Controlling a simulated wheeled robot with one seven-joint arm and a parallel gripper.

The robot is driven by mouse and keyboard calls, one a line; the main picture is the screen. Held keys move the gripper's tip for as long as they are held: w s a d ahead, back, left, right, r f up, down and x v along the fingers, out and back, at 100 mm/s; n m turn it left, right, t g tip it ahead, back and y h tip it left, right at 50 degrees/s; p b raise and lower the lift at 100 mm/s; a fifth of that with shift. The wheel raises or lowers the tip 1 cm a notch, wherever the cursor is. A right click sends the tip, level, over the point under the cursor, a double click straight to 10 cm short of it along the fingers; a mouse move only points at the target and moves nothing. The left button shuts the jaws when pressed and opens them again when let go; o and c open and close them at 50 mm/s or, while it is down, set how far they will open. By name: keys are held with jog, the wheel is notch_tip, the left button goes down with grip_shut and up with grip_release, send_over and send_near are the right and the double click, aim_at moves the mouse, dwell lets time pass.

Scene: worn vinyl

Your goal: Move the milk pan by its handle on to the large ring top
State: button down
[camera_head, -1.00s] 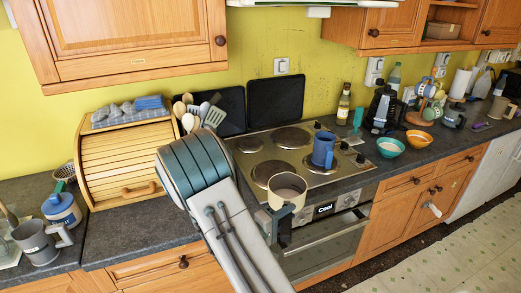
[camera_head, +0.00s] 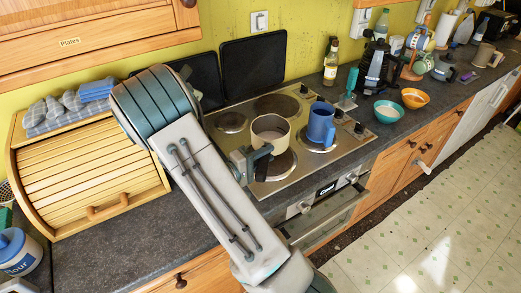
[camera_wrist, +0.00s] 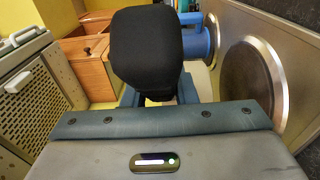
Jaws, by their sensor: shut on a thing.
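In the wrist view the black handle (camera_wrist: 147,45) stands large between my fingers (camera_wrist: 158,98) and hides the pan. One large ring (camera_head: 277,104) lies behind the pan; another (camera_head: 283,167) lies in front, partly covered by the pan and handle.
A blue mug (camera_head: 321,124) stands close right of the pan, on the right ring. A small ring (camera_head: 231,122) at left is bare. A bottle (camera_head: 331,64), a teal bowl (camera_head: 388,111) and an orange bowl (camera_head: 415,98) stand farther right. A bread bin (camera_head: 90,175) stands left.

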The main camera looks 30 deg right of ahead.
jog(key=shift+s+a+f+b, duration=0.1)
jog(key=shift+a+b, duration=0.1)
jog(key=shift+b, duration=0.35)
notch_tip(320, 180, down, 5)
jog(key=b, duration=0.4)
jog(key=shift+r+b, duration=0.2)
jog(key=shift+b, duration=0.8)
jog(key=shift+f+b, duration=0.6)
jog(key=shift+b, duration=0.1)
dwell(1.3)
jog(key=c, duration=1.1)
grip_release()
jog(key=shift+a, duration=0.1)
